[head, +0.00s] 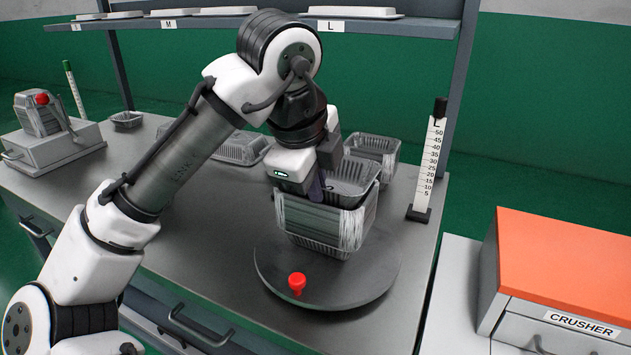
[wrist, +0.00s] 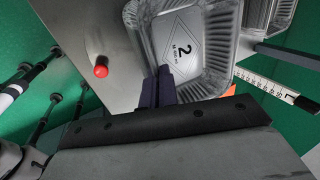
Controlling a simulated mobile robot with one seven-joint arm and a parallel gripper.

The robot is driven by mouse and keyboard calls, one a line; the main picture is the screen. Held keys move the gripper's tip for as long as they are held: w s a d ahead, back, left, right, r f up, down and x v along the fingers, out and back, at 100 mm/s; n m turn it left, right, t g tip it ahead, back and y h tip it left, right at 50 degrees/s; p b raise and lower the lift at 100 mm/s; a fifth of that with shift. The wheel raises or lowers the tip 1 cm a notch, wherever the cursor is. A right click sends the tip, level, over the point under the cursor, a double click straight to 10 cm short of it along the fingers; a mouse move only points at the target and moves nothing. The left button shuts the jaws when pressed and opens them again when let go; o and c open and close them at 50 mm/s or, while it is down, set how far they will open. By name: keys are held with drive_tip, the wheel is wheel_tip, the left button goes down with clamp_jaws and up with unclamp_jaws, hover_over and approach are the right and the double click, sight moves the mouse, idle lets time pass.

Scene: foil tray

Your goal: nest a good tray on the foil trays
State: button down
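A stack of nested foil trays (head: 322,232) stands on a round grey turntable (head: 375,285) in the head view. A foil tray (head: 352,172) is at the top of the stack, looking slightly tilted; I cannot tell whether it is fully seated. In the wrist view this tray (wrist: 190,45) shows a "2" mark on its floor. My gripper (head: 318,188) is at the tray's near-left rim. In the wrist view its dark fingers (wrist: 157,87) are close together with the rim between them. The gripper hides part of the rim.
A red knob (head: 297,281) stands on the turntable's front edge. Other foil trays (head: 373,147) stand behind the stack, and more lie at the left (head: 240,148). A ruler post (head: 428,165) is at the right. An orange-topped crusher (head: 565,265) stands beyond the bench. A press (head: 48,130) is far left.

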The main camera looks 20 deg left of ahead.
drive_tip(key=shift+r+p, duration=0.35)
drive_tip(key=shift+p, duration=0.15)
idle(0.3)
drive_tip(key=c, duration=1.6)
unclamp_jaws()
drive_tip(key=shift+f, duration=0.15)
